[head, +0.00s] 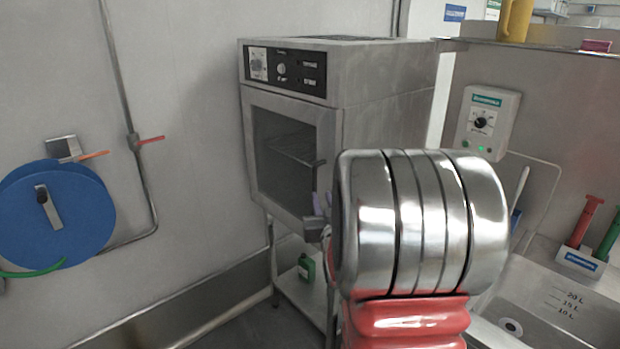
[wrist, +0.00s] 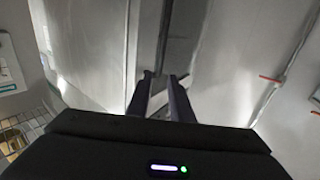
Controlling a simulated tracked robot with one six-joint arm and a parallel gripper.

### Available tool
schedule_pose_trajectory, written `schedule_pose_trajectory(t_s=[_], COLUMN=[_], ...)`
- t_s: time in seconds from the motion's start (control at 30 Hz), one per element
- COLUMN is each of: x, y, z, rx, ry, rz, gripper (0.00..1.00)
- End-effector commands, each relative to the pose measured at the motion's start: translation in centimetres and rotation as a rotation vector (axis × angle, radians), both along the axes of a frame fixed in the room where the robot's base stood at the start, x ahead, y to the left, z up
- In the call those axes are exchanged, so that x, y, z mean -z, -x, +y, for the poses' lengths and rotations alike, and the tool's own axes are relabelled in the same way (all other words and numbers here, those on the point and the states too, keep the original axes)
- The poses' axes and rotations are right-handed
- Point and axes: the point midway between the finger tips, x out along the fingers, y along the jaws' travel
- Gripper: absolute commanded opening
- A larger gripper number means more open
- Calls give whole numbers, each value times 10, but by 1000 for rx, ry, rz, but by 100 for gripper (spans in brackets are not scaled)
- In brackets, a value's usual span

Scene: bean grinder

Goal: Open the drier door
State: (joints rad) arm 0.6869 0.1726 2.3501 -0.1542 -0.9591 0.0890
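The drier (head: 385,75) is a grey metal cabinet on a stand, with a black control panel across the top of its front. Its door (head: 285,105) has a dark window and looks shut. A dark handle piece (head: 319,163) shows at the door's right edge; its lower part is hidden by my arm. My gripper (head: 317,222) is in front of the door's lower right corner, partly hidden behind my wrist. In the wrist view, the two dark fingers of my gripper (wrist: 162,77) are apart, with nothing clearly held between them. I cannot tell whether they touch the door or handle.
A blue hose reel (head: 85,205) and a pipe with a red tap lever (head: 150,140) are on the left wall. A green container (head: 306,267) stands under the drier. A sink (head: 570,305) and a control box (head: 487,122) are on the right.

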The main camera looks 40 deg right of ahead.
Motion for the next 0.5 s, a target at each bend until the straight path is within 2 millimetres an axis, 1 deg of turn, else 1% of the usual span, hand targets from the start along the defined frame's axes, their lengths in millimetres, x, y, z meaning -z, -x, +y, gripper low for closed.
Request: schedule_pose_trajectory(t_s=[0.3, 0.5], x=[0, 0], y=[-2, -13], z=[0, -7], rx=[-1, -2], ry=[-1, -1], rz=[1, 1], gripper=[20, 20])
